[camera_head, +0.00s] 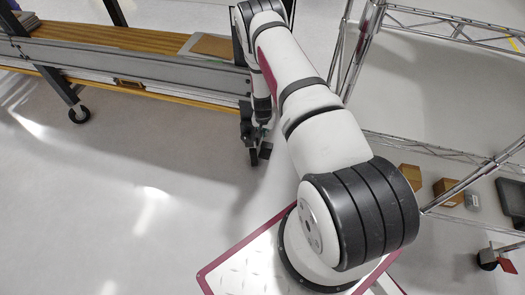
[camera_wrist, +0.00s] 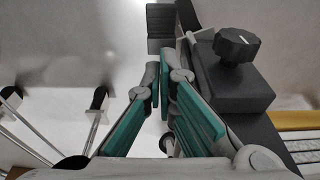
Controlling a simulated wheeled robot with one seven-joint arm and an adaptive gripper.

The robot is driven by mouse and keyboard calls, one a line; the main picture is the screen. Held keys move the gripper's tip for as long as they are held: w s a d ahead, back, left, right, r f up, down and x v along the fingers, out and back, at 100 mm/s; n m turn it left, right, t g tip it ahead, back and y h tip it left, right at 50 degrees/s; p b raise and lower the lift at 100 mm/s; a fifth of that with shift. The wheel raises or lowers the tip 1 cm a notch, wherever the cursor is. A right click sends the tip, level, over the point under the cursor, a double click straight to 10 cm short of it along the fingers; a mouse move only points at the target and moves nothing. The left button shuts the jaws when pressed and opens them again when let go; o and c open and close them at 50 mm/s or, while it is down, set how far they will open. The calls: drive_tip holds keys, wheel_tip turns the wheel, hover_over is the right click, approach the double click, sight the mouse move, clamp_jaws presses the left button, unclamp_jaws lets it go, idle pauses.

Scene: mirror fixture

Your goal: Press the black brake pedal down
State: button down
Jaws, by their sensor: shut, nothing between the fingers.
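A black ridged pedal (camera_wrist: 160,18) shows at the top of the wrist view, above a grey bracket. I take it to be the brake pedal. In the head view the dark caster (camera_head: 252,154) under the bench's end has a small black tab (camera_head: 266,150) at its side, probably the same pedal. My gripper (camera_wrist: 162,75) has teal finger pads and is shut with nothing between its fingers. Its tips point toward the pedal and appear just below it in the wrist view; I cannot tell if they touch. In the head view my gripper (camera_head: 263,123) is small, just above the caster.
A black knob (camera_wrist: 237,46) on a dark block stands close to the right of my fingers. A wire rack (camera_head: 445,149) with boxes stands at right. Floor at lower left is clear.

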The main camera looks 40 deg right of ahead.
drive_tip(key=shift+s+d+f, duration=0.1)
drive_tip(key=shift+f, duration=0.6)
drive_tip(key=b, duration=0.4)
approach(265, 154)
drive_tip(key=f, duration=0.1)
drive_tip(key=d+f, duration=0.1)
drive_tip(key=f, duration=0.1)
drive_tip(key=w+f, duration=0.1)
drive_tip(key=f, duration=0.1)
drive_tip(key=shift+d, duration=0.3)
drive_tip(key=shift+s+a+f+b, duration=0.15)
drive_tip(key=shift+f+b, duration=0.15)
drive_tip(key=shift+f, duration=0.25)
